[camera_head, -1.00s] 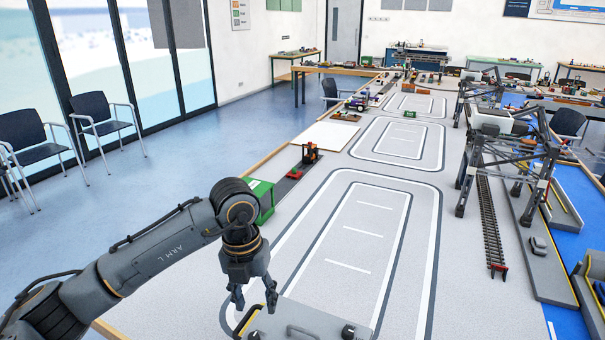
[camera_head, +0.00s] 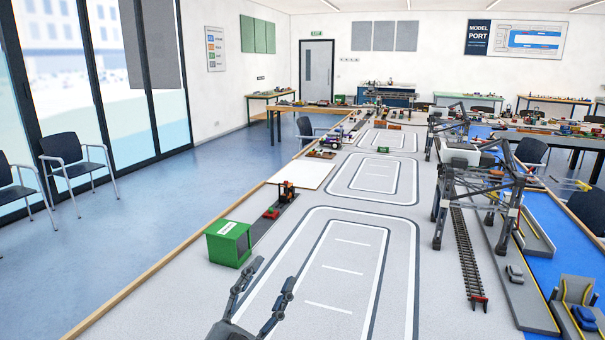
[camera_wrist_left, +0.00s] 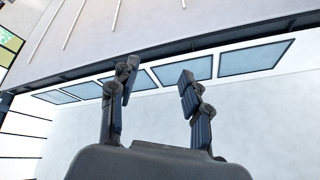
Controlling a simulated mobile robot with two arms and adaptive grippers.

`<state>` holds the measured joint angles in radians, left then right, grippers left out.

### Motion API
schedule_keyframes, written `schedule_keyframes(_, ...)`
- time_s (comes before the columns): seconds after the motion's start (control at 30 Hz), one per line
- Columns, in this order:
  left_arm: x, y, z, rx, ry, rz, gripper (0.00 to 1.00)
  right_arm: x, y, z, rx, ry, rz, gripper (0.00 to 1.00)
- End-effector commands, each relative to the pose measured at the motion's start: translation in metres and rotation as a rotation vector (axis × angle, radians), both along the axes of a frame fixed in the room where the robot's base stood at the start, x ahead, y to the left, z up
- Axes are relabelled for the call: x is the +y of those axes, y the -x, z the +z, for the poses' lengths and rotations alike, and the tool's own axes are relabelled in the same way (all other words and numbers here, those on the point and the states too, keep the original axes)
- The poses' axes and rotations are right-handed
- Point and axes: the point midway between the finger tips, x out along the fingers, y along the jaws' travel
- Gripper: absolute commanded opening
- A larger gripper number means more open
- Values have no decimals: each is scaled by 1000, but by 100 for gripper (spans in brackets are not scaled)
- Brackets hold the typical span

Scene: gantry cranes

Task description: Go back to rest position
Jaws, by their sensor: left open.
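My left gripper (camera_head: 262,290) is at the bottom of the head view, with its fingers pointing up and spread apart. It is open and empty, above the grey table (camera_head: 180,312) near its left edge. In the left wrist view the two fingers (camera_wrist_left: 158,95) stand apart with nothing between them. Behind them are the ceiling, a pale wall and a row of windows or panels. My right gripper is in neither view.
A green box (camera_head: 229,244) stands just beyond the gripper at the table's left edge. Gantry cranes (camera_head: 478,185) and a rail track (camera_head: 466,255) are on the right. The marked road in the middle is clear.

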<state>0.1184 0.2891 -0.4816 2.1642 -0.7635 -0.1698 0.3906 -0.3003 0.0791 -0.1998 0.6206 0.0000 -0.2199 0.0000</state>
Motion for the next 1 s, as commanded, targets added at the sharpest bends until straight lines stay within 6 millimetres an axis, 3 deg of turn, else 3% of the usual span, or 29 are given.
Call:
schedule_keyframes(0.1,54,-8,-60,285,108,187,48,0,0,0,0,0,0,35)
schedule_keyframes(0.2,92,4,-121,543,161,324,48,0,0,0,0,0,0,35)
schedule_keyframes(0.27,111,20,-160,708,180,393,48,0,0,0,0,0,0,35)
schedule_keyframes(0.3,122,34,-185,816,186,432,48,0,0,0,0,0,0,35)
schedule_keyframes(0.43,143,90,-253,1135,184,518,48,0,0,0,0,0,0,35)
schedule_keyframes(0.6,151,161,-304,1449,154,558,48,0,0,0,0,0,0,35)
schedule_keyframes(0.83,151,250,-336,1781,98,551,48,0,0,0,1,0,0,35)
schedule_keyframes(0.87,151,257,-341,1810,90,547,48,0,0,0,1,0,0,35)
schedule_keyframes(1.0,149,242,-381,1811,84,552,48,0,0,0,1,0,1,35)
